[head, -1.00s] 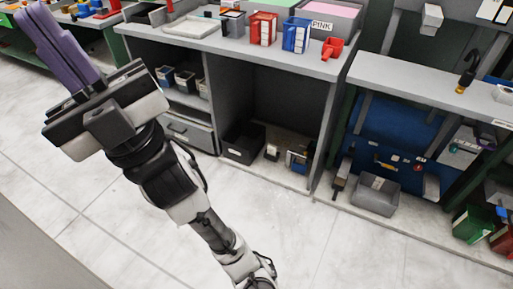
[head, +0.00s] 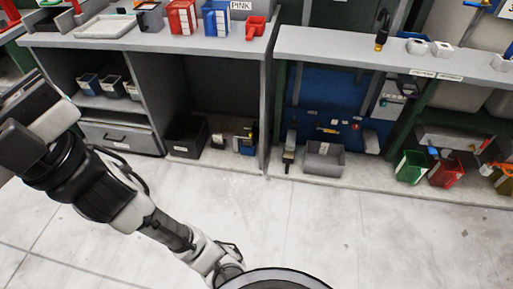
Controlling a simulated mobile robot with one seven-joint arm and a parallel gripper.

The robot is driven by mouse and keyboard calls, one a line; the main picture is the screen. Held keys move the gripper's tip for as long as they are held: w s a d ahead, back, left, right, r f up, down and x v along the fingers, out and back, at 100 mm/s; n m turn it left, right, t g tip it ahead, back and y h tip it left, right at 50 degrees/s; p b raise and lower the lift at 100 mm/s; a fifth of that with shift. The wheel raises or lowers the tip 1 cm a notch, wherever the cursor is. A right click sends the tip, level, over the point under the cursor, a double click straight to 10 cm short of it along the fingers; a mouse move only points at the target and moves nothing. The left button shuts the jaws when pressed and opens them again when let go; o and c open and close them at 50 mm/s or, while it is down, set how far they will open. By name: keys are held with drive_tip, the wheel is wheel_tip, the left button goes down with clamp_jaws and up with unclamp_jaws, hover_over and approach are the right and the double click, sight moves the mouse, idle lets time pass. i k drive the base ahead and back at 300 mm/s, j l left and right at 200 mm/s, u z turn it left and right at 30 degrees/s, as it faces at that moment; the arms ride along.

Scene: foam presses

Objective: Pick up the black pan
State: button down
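I cannot clearly make out a black pan. The closest match is a black open-topped bin (head: 187,137) on the floor-level base of the open cabinet bay, left of the picture's middle. It stands upright, and its inside is too dark to read. My gripper (head: 28,125) is at the left edge, with its body cut off by the frame and its fingers mostly out of view. It is in front of the cabinets, apart from the black bin. Whether it is open or holds anything does not show.
A long grey counter (head: 150,43) carries a red box (head: 182,17), a blue box (head: 215,18) and a red scoop (head: 255,26). A grey bin (head: 323,159) stands low at the right. Green (head: 410,167) and red (head: 446,173) bins are further right. The pale floor in front is clear.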

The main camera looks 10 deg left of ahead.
sight(289, 156)
drive_tip(key=i+l+u, duration=0.1)
drive_tip(key=u, duration=0.7)
drive_tip(key=l+u, duration=0.65)
drive_tip(key=l, duration=0.3)
drive_tip(key=l+u, duration=0.15)
drive_tip(key=l, duration=0.35)
drive_tip(key=k+l+u, duration=0.1)
drive_tip(key=l, duration=1.65)
drive_tip(key=i+l, duration=0.2)
drive_tip(key=l, duration=0.2)
